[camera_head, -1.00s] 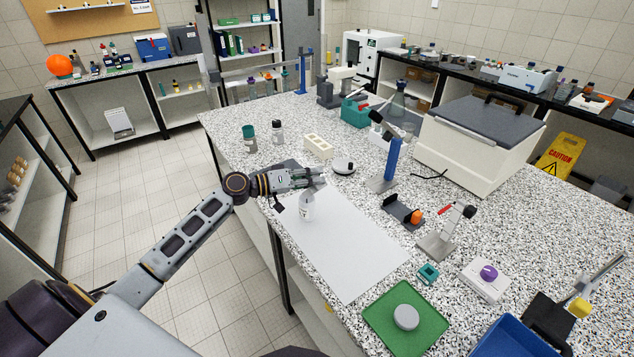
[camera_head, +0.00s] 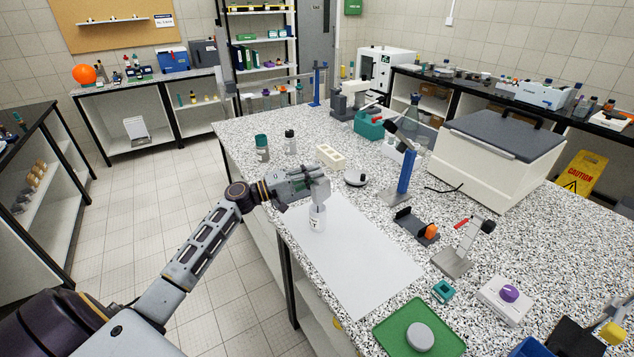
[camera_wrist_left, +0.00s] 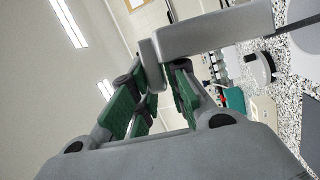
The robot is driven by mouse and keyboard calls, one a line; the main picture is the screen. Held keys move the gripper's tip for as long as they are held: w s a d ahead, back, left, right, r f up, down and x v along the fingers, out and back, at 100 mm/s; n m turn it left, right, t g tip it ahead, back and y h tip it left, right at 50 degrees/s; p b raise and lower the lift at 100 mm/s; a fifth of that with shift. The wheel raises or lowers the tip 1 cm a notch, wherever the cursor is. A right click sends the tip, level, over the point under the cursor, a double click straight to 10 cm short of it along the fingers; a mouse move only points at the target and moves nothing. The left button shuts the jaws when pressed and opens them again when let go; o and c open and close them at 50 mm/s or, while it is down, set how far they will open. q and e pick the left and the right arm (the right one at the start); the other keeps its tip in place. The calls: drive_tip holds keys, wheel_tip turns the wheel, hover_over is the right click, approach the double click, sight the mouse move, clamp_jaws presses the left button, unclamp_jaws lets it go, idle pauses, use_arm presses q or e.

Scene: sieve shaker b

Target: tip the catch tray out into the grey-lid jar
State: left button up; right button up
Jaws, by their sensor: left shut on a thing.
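My left gripper (camera_head: 308,178) is shut on the grey catch tray (camera_head: 320,190). The tray is held close above a small clear-white jar (camera_head: 317,219) and looks tilted over it. The jar stands upright on the white sheet, with no lid visible on it; its mouth is partly hidden by the tray. In the left wrist view, the grey tray (camera_wrist_left: 215,33) crosses in front of the fingers. The tray's inside and any contents are hidden. A grey round disc (camera_head: 420,337) lies on the green mat; I cannot tell whether it is the lid. My right gripper is not in view.
A teal-lidded jar (camera_head: 262,148) and a grey-capped jar (camera_head: 290,142) stand behind. A pale block (camera_head: 330,156) and a round white-grey item (camera_head: 355,178) lie near the tray. Blue and grey stands are to the right. The white sheet (camera_head: 360,265) is mostly clear.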

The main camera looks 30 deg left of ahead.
use_arm(q)
drive_tip(key=shift+w+a+f+n+t+b, duration=0.15)
drive_tip(key=shift+a+n+t+b, duration=0.3)
drive_tip(key=shift+n, duration=0.3)
drive_tip(key=shift+w+a+f+n+t+b, duration=0.2)
drive_tip(key=shift+a+n, duration=0.35)
drive_tip(key=shift+n, duration=0.25)
drive_tip(key=shift+w+a+f+n+t+b, duration=0.15)
drive_tip(key=shift+a+n+t+b, duration=0.3)
drive_tip(key=shift+n, duration=0.3)
drive_tip(key=shift+r, duration=0.1)
